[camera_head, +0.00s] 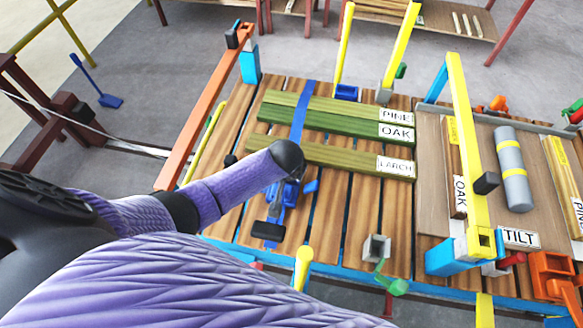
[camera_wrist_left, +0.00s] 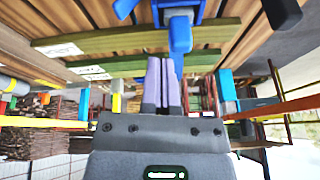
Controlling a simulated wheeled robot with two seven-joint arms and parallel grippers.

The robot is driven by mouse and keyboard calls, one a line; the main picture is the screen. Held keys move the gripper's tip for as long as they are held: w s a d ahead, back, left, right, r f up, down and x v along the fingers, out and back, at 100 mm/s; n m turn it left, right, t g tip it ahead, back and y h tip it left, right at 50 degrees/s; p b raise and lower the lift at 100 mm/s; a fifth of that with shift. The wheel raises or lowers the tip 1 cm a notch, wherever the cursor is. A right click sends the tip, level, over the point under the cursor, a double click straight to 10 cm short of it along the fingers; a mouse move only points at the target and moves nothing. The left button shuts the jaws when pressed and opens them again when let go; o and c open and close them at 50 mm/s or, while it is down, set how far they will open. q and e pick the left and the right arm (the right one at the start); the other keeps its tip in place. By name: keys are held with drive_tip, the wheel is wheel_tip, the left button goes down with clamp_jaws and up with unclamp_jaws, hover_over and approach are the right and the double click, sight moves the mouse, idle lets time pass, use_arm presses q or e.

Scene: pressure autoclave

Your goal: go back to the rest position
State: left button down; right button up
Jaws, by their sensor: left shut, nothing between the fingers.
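My left gripper (camera_wrist_left: 164,62) shows in the left wrist view, with its two purple-grey fingers together and nothing between them. Its fingertips appear close to a blue strap buckle (camera_wrist_left: 180,32); I cannot tell whether they touch. In the head view my purple left arm reaches in from the left over the slatted table, and its gripper cannot be made out there. My right gripper is in neither view.
Green boards marked PINE (camera_head: 330,106), OAK (camera_head: 340,123) and LARCH (camera_head: 340,158) lie on the table (camera_head: 345,215). Yellow posts and an orange rail (camera_head: 205,105) stand around it. A grey cylinder (camera_head: 513,168) lies on the right tray.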

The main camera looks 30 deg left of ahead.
use_arm(q)
drive_tip(key=s+d+r+m+h, duration=0.2)
drive_tip(key=s+d, duration=0.4)
drive_tip(key=s, duration=0.2)
drive_tip(key=s+a+r+g, duration=0.1)
drive_tip(key=s+a+r, duration=0.2)
drive_tip(key=s+r, duration=0.7)
drive_tip(key=s+f+g+b, duration=0.1)
drive_tip(key=s+f+b, duration=0.1)
drive_tip(key=f, duration=1)
drive_tip(key=s+f+b, duration=0.2)
drive_tip(key=f, duration=1.1)
drive_tip(key=s+a+f+m+g+y+b, duration=0.1)
drive_tip(key=s+a+f+b, duration=0.2)
drive_tip(key=s+f, duration=1)
drive_tip(key=shift+s+g+b, duration=0.25)
drive_tip(key=shift+g+b, duration=0.05)
drive_tip(key=shift+b, duration=0.05)
drive_tip(key=shift+a, duration=0.1)
